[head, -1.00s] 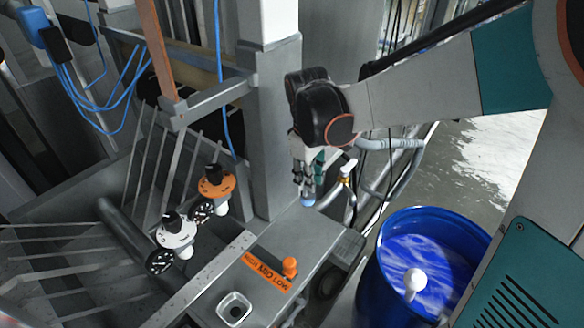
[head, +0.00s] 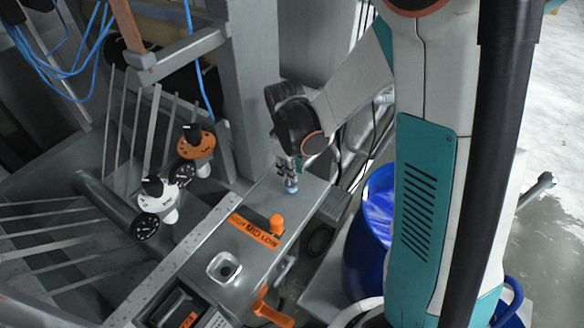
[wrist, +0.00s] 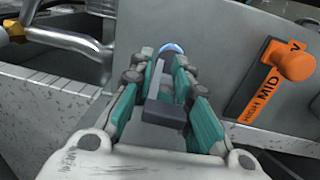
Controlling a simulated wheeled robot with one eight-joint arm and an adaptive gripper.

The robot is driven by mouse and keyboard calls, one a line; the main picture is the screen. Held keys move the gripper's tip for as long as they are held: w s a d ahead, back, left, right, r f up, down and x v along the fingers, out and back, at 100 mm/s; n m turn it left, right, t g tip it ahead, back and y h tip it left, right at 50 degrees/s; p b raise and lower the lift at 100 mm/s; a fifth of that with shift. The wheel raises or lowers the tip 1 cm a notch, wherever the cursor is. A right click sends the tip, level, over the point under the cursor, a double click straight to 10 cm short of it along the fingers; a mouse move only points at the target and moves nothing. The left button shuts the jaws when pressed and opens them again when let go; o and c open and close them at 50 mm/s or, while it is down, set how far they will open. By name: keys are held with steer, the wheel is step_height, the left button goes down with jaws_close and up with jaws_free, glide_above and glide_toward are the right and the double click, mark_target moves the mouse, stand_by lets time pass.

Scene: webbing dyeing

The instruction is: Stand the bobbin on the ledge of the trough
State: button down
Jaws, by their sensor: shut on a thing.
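My gripper (head: 288,176) is shut on the bobbin and points down over the far end of the trough's grey metal ledge (head: 310,205). Only the pale blue end of the bobbin (head: 291,189) shows below the fingers. In the wrist view, the teal-sided fingers (wrist: 170,60) close around it, and its blue rim (wrist: 172,48) shows just past the fingertips. The fingers hide the rest. I cannot tell whether the bobbin touches the ledge or hangs just above it.
On the ledge are an orange knob (head: 276,224), an orange HIGH MID LOW label (head: 253,232) and a square fitting (head: 224,267). White (head: 156,192) and orange (head: 195,143) dial units stand left. A blue drum (head: 378,205) stands right. A grey post (head: 262,90) rises behind.

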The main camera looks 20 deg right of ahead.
steer(key=shift+s, duration=0.1)
steer(key=shift+f, duration=0.15)
steer(key=c, duration=1.2)
jaws_free()
steer(key=shift+o, duration=0.2)
steer(key=r, duration=0.4)
steer(key=r+p, duration=0.1)
steer(key=r, duration=0.3)
steer(key=a+r, duration=0.1)
steer(key=r, duration=0.3)
steer(key=shift+s+r, duration=0.25)
steer(key=shift+s, duration=0.1)
steer(key=s+r+m+t, duration=0.3)
steer(key=s+r, duration=0.1)
steer(key=s, duration=0.3)
steer(key=s+r+m+t+y, duration=0.1)
steer(key=s+r+m+t, duration=0.2)
steer(key=s, duration=0.4)
steer(key=shift+s+d+r+m+t, duration=0.3)
steer(key=shift+r+m, duration=0.3)
steer(key=shift+r, duration=0.15)
